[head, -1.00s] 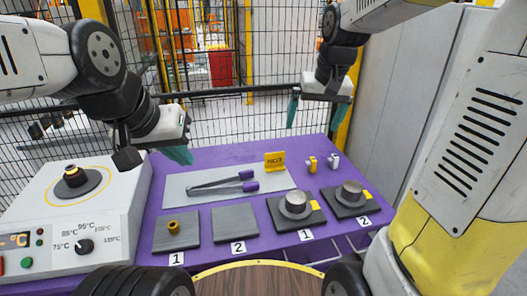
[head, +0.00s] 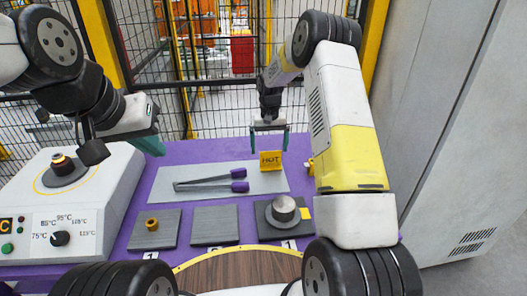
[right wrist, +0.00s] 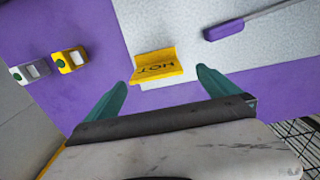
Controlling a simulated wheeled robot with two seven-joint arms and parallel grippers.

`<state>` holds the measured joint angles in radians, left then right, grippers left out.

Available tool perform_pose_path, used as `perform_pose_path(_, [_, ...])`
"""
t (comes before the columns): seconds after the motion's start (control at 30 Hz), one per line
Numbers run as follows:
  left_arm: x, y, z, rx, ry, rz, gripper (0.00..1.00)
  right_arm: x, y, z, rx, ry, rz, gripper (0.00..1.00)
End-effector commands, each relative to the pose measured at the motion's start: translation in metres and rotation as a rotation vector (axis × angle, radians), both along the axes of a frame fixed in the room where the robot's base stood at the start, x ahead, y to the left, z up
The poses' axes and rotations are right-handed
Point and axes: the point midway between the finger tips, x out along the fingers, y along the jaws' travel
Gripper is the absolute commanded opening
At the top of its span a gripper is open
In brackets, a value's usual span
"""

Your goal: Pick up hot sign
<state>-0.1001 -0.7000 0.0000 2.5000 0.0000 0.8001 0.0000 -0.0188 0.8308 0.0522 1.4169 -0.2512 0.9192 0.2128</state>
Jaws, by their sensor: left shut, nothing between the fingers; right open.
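The hot sign (head: 271,160) is a small yellow folded sign with dark "HOT" lettering, upright near the back edge of the grey mat on the purple table. It also shows in the right wrist view (right wrist: 155,67). My right gripper (head: 269,150) is open and empty, its green fingers above and to either side of the sign. In the right wrist view the sign appears between the fingertips (right wrist: 163,80), apart from both. My left gripper (head: 158,148) is shut and empty, over the table's left side beside the heater.
Tongs (head: 210,182) with purple handles lie on the grey mat (head: 165,192). A heater (head: 88,205) with a dial stands at left. Grey plates (head: 214,226) line the front, one bearing a metal cylinder (head: 283,205). Yellow (right wrist: 70,60) and grey (right wrist: 30,71) small blocks sit beside the sign.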

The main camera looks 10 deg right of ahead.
Motion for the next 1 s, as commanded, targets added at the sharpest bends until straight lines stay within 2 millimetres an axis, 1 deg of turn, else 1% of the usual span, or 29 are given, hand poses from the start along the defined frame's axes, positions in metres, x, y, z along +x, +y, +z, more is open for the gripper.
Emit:
perform_pose_path(0.03, [0.000, 0.000, 0.000, 0.000, 0.000, 0.000, 0.00, -0.001, 0.000, -0.005, 0.000, 0.001, 0.000, 1.00])
perform_pose_path(0.17, [0.000, 0.000, 0.000, 0.000, 0.000, 0.000, 0.00, -0.002, -0.002, -0.016, 0.001, 0.003, -0.001, 1.00])
perform_pose_path(0.33, [0.000, 0.000, 0.000, 0.000, 0.000, 0.000, 0.00, -0.004, -0.006, -0.042, 0.001, 0.003, -0.001, 1.00])
perform_pose_path(0.43, [0.000, 0.000, 0.000, 0.000, 0.000, 0.000, 0.00, -0.003, -0.005, -0.054, 0.000, 0.001, -0.001, 1.00])
perform_pose_path(0.5, [0.000, 0.000, 0.000, 0.000, 0.000, 0.000, 0.00, -0.002, -0.005, -0.057, 0.001, -0.001, -0.001, 1.00])
perform_pose_path(0.67, [0.000, 0.000, 0.000, 0.000, 0.000, 0.000, 0.00, -0.002, -0.005, -0.057, 0.001, -0.002, -0.001, 1.00])
perform_pose_path(0.7, [0.000, 0.000, 0.000, 0.000, 0.000, 0.000, 0.00, -0.002, -0.005, -0.057, 0.001, -0.002, -0.001, 0.96])
perform_pose_path(0.77, [0.000, 0.000, 0.000, 0.000, 0.000, 0.000, 0.00, -0.002, -0.005, -0.057, 0.001, -0.002, -0.001, 0.84])
perform_pose_path(0.8, [0.000, 0.000, 0.000, 0.000, 0.000, 0.000, 0.00, -0.002, -0.005, -0.057, 0.001, -0.002, -0.001, 0.76])
perform_pose_path(0.97, [0.000, 0.000, 0.000, 0.000, 0.000, 0.000, 0.00, -0.002, -0.005, -0.056, 0.001, -0.001, -0.001, 0.45])
perform_pose_path(1.0, [0.000, 0.000, 0.000, 0.000, 0.000, 0.000, 0.00, -0.002, -0.005, -0.056, 0.001, -0.001, -0.001, 0.37])
